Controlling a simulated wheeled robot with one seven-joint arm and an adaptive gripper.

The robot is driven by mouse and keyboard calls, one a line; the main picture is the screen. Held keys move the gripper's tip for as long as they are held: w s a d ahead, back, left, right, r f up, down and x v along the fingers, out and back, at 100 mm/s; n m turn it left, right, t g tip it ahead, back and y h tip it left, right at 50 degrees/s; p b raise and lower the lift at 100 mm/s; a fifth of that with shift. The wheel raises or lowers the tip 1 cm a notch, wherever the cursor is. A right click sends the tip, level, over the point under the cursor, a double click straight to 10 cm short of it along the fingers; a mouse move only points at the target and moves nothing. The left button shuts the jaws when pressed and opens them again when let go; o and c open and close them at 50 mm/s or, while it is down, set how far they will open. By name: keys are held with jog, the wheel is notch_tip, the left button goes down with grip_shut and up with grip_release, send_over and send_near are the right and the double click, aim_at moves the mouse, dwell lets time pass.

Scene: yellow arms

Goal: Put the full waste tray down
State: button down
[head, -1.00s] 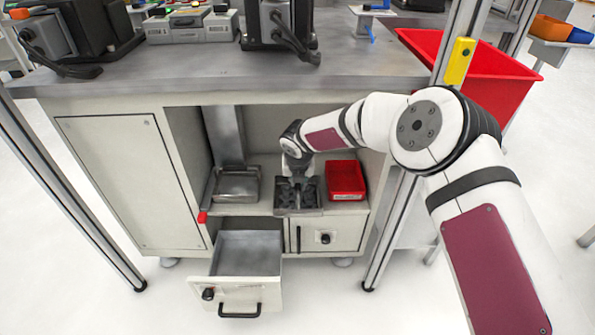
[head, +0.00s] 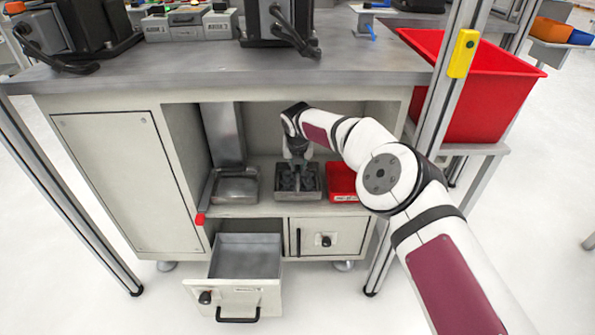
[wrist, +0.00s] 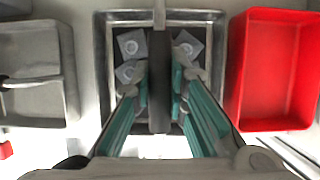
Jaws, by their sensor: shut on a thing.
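The full waste tray (head: 298,197) is a grey metal tray with dark pieces in it, in the open shelf bay. It is between a second grey tray and a red bin. In the wrist view the tray (wrist: 104,60) shows pale square pieces with rings and a dark bar across its middle. My gripper (head: 298,164) points down over the tray's middle. In the wrist view its teal-padded fingers (wrist: 160,88) are shut on the bar, from both sides. The tray looks level; I cannot tell whether its underside touches the shelf.
The second grey tray (head: 236,198) sits left, below a metal chute (head: 226,135). The small red bin (head: 343,197) is close on the right, partly behind my arm. An open drawer (head: 246,262) juts out below. The worktop (head: 200,78) overhangs the bay.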

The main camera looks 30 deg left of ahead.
jog(key=shift+f+b, duration=0.3)
jog(key=shift+f, duration=0.3)
jog(key=shift+f, duration=0.15)
jog(key=c, duration=1.6)
grip_release()
jog(key=shift+p+v, duration=0.7)
jog(key=shift+v, duration=0.2)
jog(key=shift+s+d+f+p, duration=0.1)
jog(key=shift+s+d+p, duration=0.4)
jog(key=shift+s+d, duration=0.85)
jog(key=shift+s+d+f+p, duration=0.1)
jog(key=shift+s+d+p, duration=0.5)
jog(key=shift+s, duration=1.45)
jog(key=shift+s+d+f+p, duration=0.1)
jog(key=shift+s+d+p, duration=0.25)
jog(key=shift+s+d, duration=1.05)
jog(key=shift+s+a+r, duration=0.1)
jog(key=shift+s+a, duration=0.15)
